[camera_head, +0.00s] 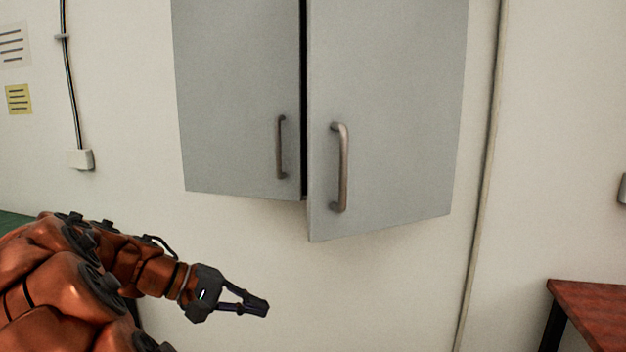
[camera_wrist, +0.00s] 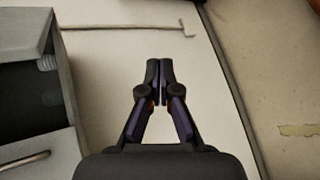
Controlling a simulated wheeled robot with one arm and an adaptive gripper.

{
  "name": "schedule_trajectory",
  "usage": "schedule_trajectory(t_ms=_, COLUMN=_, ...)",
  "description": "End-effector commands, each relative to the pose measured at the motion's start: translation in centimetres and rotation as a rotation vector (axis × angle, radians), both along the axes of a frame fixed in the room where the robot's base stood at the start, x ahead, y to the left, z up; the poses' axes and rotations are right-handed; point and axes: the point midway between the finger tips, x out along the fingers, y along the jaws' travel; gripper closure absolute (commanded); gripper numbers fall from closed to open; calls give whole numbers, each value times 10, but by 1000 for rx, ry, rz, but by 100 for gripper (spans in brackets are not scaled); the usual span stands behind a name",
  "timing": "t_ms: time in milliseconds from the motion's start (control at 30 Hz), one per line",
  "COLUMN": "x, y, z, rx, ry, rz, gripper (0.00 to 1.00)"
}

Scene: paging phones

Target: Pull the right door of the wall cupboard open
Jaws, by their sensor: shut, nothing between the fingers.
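The wall cupboard has a grey left door (camera_head: 238,100) and a grey right door (camera_head: 388,100), each with a metal bar handle. The right door stands slightly ajar, its left edge swung out from the left door with a dark gap between them. Its upright handle (camera_head: 341,168) is near that edge. My gripper (camera_head: 262,307) is below and left of this handle, apart from it, pointing right. In the wrist view my gripper (camera_wrist: 159,68) has its fingertips together and empty. A grey front with a handle (camera_wrist: 25,160) shows at lower left there; I cannot tell which door it is.
A reddish-brown table (camera_head: 590,305) stands at lower right. A vertical conduit (camera_head: 490,150) runs down the wall right of the cupboard. A cable ends in a white box (camera_head: 81,159) at left. The wall below the cupboard is clear.

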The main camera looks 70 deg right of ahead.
Motion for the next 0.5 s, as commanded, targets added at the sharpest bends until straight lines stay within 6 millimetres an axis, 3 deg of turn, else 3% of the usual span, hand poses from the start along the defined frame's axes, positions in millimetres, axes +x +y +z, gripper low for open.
schedule_trajectory(t_ms=33, x=5, y=-17, z=32, rx=-66, ry=39, rz=-31, gripper=100)
schedule_trajectory(t_ms=200, x=19, y=-58, z=101, rx=-269, ry=165, rz=-110, gripper=100)
schedule_trajectory(t_ms=400, x=37, y=-84, z=148, rx=-432, ry=256, rz=-158, gripper=100)
schedule_trajectory(t_ms=500, x=42, y=-90, z=157, rx=-472, ry=281, rz=-172, gripper=100)
